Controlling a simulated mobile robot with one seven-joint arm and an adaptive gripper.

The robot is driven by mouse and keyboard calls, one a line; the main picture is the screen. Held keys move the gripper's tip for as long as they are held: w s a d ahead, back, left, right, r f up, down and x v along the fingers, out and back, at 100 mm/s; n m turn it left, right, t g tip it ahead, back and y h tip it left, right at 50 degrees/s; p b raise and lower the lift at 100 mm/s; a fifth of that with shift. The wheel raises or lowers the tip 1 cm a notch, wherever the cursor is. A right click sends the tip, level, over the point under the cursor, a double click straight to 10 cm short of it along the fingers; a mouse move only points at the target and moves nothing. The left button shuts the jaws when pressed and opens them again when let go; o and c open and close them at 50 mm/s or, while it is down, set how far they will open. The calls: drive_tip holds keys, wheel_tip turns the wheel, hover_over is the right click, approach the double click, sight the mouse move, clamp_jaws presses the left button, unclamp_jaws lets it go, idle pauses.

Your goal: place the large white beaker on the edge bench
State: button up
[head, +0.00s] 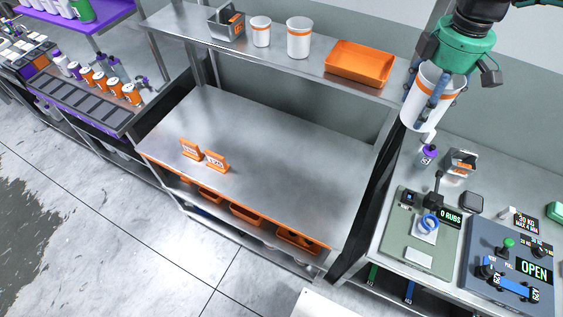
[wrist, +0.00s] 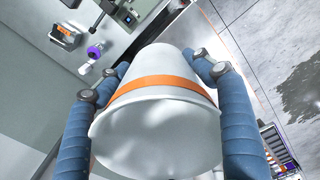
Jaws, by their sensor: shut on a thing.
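The large white beaker (head: 429,103) with an orange band is held in my gripper (head: 437,85) at the upper right of the head view, tilted a little. In the wrist view the beaker (wrist: 158,110) fills the middle, with a blue finger of my gripper (wrist: 155,85) on either side. The fingers are shut on it. The steel bench (head: 285,150) in the middle, with an orange front edge, has a wide bare top. It lies left of and below the held beaker. I cannot tell from a label whether it is the edge bench.
Two small orange signs (head: 203,155) stand near the bench's front left. The shelf above holds two white beakers (head: 299,38), a metal box (head: 227,22) and an orange tray (head: 358,64). The right bench (head: 385,235) carries devices and a purple-capped bottle (head: 428,155).

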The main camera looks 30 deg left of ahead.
drive_tip(key=s+a+f+n+b, duration=0.1)
drive_tip(key=s+f, duration=0.1)
drive_tip(key=s, duration=0.5)
drive_tip(key=s+a+f+n+b, duration=0.1)
drive_tip(key=s+a+f+n, duration=0.1)
drive_tip(key=s, duration=0.6)
drive_tip(key=s+a+f+n, duration=0.1)
drive_tip(key=s+a+f, duration=0.1)
drive_tip(key=s, duration=0.5)
drive_tip(key=shift+s+f+n+b, duration=0.3)
drive_tip(key=shift+s+n+b, duration=0.1)
wheel_tip(320, 180, down, 37)
drive_tip(key=shift+s+a+r, duration=0.1)
drive_tip(key=shift+c, duration=0.2)
drive_tip(key=b, duration=0.2)
hover_over(321, 213)
drive_tip(key=shift+f, duration=0.75)
drive_tip(key=shift+f+b, duration=0.75)
drive_tip(key=shift+f, duration=1)
